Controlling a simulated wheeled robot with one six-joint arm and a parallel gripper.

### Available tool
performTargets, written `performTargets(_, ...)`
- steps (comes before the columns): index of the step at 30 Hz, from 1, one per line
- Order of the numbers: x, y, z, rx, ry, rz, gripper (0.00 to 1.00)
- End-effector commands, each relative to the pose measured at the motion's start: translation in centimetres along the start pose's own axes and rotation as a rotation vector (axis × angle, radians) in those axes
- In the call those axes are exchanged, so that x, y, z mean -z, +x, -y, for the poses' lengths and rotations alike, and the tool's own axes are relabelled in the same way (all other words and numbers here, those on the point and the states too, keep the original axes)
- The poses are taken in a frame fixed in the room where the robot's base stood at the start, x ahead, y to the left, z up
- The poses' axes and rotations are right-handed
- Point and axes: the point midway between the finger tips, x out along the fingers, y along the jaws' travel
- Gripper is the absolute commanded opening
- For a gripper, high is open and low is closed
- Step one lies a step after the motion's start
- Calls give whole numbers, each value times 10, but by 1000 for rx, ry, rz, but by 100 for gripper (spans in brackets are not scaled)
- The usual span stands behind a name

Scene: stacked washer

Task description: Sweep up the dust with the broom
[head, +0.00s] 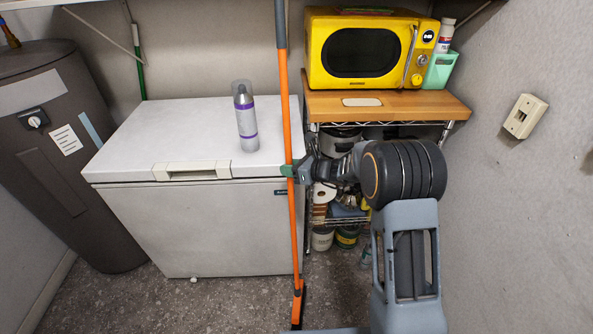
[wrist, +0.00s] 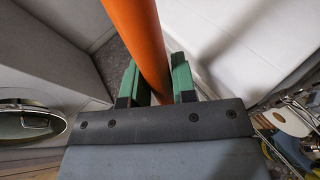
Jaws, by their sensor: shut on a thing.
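The broom (head: 288,120) has a long orange handle with a grey top end. It stands nearly upright in front of the white chest freezer, with its dark and orange head (head: 298,303) low near the floor. I cannot tell whether the head touches the floor. My gripper (head: 289,171) is shut on the handle about halfway up. In the wrist view the orange handle (wrist: 140,40) runs between the green fingers of my gripper (wrist: 158,82). I see no dust clearly on the speckled floor (head: 225,297).
A white chest freezer (head: 220,230) with a spray can (head: 245,120) on its lid stands behind the broom. A shelf (head: 420,105) with a yellow microwave (head: 365,52) is at the right. A dark water heater (head: 60,170) stands left. Open floor lies in front of the freezer.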

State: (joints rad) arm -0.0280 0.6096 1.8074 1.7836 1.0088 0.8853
Motion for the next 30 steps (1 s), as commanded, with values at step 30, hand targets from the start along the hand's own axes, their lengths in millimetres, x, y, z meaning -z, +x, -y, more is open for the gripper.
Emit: performTargets(30, -56, -16, -8, 0, 3, 1, 0)
